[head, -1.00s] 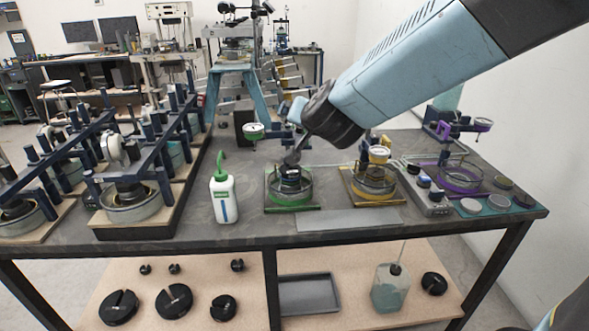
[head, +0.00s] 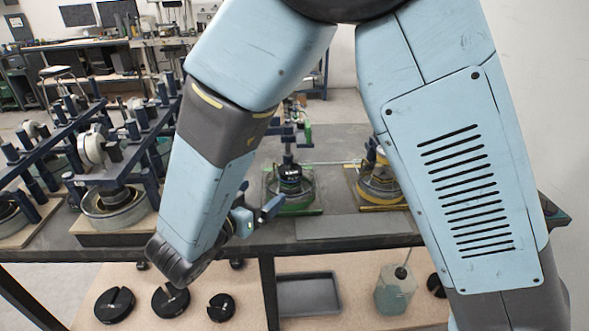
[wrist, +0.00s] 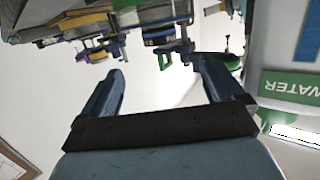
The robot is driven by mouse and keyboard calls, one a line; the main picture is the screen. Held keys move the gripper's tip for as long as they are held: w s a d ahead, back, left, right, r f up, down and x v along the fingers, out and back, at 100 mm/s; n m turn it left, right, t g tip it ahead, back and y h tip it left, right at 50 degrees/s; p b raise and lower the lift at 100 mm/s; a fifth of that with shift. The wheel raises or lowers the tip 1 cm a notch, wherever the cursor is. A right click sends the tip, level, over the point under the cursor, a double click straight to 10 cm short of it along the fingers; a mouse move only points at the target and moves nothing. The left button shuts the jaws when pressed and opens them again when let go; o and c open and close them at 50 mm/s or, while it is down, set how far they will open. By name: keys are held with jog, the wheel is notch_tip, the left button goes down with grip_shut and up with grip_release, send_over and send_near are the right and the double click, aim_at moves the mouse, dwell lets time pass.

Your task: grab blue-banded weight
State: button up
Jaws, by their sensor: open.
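I cannot make out a blue band on any weight. Black slotted weights lie on the lower shelf in the head view: a left one (head: 114,305), a middle one (head: 170,301) and a smaller one (head: 221,307). Another (head: 437,286) is partly hidden by my arm at the right. My gripper (head: 262,213) is above the bench's front edge, left of the green-ringed dish, and higher than the shelf weights. In the wrist view my gripper (wrist: 160,70) has its fingers wide apart, with nothing between them.
A green-ringed dish (head: 291,188) and a yellow-ringed dish (head: 382,188) stand on the bench (head: 225,258). Below are a grey tray (head: 307,296) and a clear jar (head: 394,292). Lever frames (head: 115,180) fill the left.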

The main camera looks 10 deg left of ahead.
aim_at(285, 174)
jog(key=x, duration=1.4)
jog(key=shift+d+r, duration=0.15)
jog(key=shift+s, duration=0.1)
jog(key=shift+c, duration=0.2)
jog(key=c, duration=1.4)
jog(key=shift+r, duration=0.15)
jog(key=shift+c, duration=0.2)
